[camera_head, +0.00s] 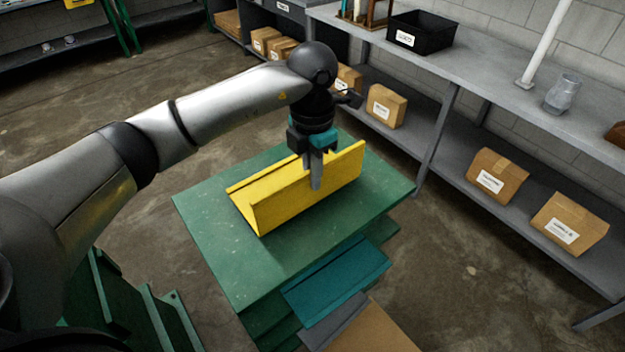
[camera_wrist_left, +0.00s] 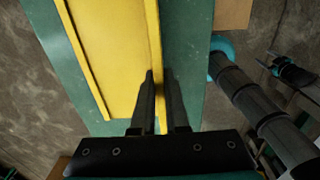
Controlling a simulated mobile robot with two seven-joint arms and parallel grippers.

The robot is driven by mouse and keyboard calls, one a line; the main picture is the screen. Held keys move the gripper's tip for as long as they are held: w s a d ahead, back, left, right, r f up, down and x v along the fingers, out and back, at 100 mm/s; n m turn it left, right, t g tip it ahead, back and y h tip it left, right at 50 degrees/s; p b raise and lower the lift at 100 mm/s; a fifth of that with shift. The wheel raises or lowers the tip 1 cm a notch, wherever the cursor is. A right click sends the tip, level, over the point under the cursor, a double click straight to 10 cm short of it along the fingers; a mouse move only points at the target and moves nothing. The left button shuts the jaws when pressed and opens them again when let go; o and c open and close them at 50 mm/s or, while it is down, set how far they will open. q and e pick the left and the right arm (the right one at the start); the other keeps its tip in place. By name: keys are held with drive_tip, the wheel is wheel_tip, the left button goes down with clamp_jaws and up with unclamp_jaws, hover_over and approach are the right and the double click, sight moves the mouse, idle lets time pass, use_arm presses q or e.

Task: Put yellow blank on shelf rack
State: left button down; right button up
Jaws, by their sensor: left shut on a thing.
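The yellow blank (camera_head: 300,191) is a bent sheet with raised sides, lying on a green-topped table (camera_head: 220,250) in the head view. The blank appears to rest on the green top. My right gripper does not show in the head view. The shelf rack (camera_head: 450,140) stands at the right, with a grey top and a lower shelf.
Cardboard boxes (camera_head: 497,174) sit on the lower shelf. A black bin (camera_head: 421,33) and a glass jar (camera_head: 562,93) stand on the top. Teal and grey sheets (camera_head: 336,277) lie at the table's near side. Bare floor separates table and rack.

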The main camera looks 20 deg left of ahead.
use_arm(q)
wheel_tip(320, 180, down, 2)
drive_tip(key=shift+f, duration=0.1)
drive_tip(key=shift+f, duration=0.2)
drive_tip(key=c, duration=0.9)
unclamp_jaws()
drive_tip(key=shift+r, duration=0.2)
drive_tip(key=shift+w+r, duration=0.1)
drive_tip(key=shift+r, duration=0.2)
wheel_tip(320, 180, up, 11)
drive_tip(key=shift+r+b, duration=0.2)
drive_tip(key=shift+b, duration=0.55)
